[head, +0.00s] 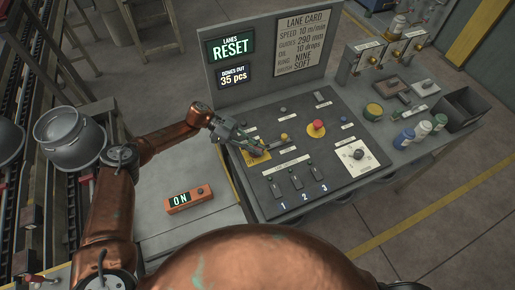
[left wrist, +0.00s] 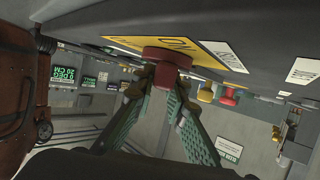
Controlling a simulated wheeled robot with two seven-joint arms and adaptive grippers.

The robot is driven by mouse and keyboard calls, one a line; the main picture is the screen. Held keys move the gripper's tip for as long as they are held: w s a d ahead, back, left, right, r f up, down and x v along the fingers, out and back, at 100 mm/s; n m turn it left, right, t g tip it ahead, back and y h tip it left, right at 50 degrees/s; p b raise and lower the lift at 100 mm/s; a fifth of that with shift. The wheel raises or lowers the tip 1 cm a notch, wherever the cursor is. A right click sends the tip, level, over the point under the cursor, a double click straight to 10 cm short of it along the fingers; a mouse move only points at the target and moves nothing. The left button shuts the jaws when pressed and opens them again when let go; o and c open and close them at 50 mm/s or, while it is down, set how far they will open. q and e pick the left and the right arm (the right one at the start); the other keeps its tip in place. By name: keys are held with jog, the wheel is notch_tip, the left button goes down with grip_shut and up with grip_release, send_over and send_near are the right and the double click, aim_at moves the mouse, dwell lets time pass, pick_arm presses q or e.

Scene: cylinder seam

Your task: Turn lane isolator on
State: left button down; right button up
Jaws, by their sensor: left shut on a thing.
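The lane isolator is a red knob (left wrist: 168,54) on a yellow plate (left wrist: 205,53). In the head view the yellow plate (head: 251,160) is at the left of the sloping control panel (head: 345,178), with the knob mostly hidden by my left gripper (head: 258,149). In the left wrist view my left gripper (left wrist: 163,78) is shut on the red knob, a fingertip on each side. The knob's marked position cannot be read. My right gripper is in neither view.
A red button on yellow (head: 316,128), a yellow knob (head: 284,137) and a white dial plate (head: 356,155) share the panel. An orange box (head: 189,198) reading ON lies left of the panel.

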pick_arm(q)
jog(key=c, duration=1.9)
grip_release()
jog(key=shift+c, duration=0.2)
jog(key=v, duration=1.2)
jog(key=shift+d, duration=0.1)
